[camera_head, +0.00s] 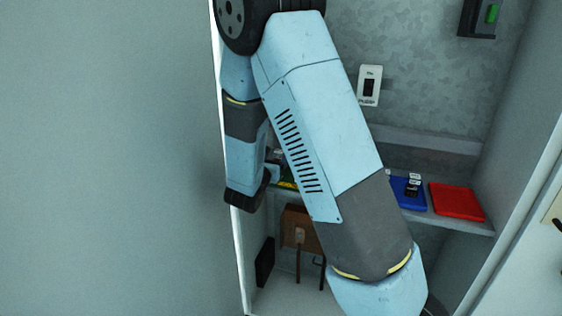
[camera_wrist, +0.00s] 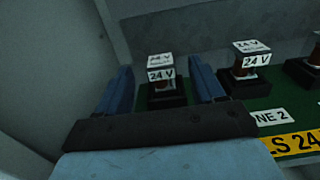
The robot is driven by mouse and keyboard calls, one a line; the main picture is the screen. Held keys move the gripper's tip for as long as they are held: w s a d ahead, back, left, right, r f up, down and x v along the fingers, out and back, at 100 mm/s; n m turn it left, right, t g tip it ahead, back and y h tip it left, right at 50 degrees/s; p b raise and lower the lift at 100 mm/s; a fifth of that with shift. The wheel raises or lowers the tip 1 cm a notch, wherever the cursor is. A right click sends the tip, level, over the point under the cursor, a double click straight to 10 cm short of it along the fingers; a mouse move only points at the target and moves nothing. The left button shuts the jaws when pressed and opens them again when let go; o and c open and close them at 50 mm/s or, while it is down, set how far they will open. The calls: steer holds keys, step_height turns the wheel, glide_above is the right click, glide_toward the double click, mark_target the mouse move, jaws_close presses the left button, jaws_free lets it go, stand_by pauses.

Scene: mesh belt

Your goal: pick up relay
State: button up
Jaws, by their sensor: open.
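In the wrist view, my gripper (camera_wrist: 161,72) is open. Its two blue fingers stand on either side of a relay (camera_wrist: 161,88), which has a dark base and a white "24 V" label on top. I cannot tell whether the fingers touch it. A second "24 V" relay (camera_wrist: 247,72) stands to the right, outside the fingers, and a third (camera_wrist: 310,68) is cut off by the right edge. In the head view, my arm hides most of this spot. A dark relay with a white label (camera_head: 412,187) sits on a blue tray (camera_head: 402,199).
The relays stand on a green board (camera_wrist: 288,101) with a yellow label strip (camera_wrist: 298,142). A pale wall rises close on the left in the wrist view. In the head view, a red tray (camera_head: 457,202) lies right of the blue one on the shelf (camera_head: 470,226).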

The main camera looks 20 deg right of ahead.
mark_target(277, 154)
steer(key=x, duration=0.4)
steer(key=shift+r, duration=0.15)
steer(key=shift+s, duration=0.1)
steer(key=c, duration=1.1)
steer(key=shift+r, duration=0.1)
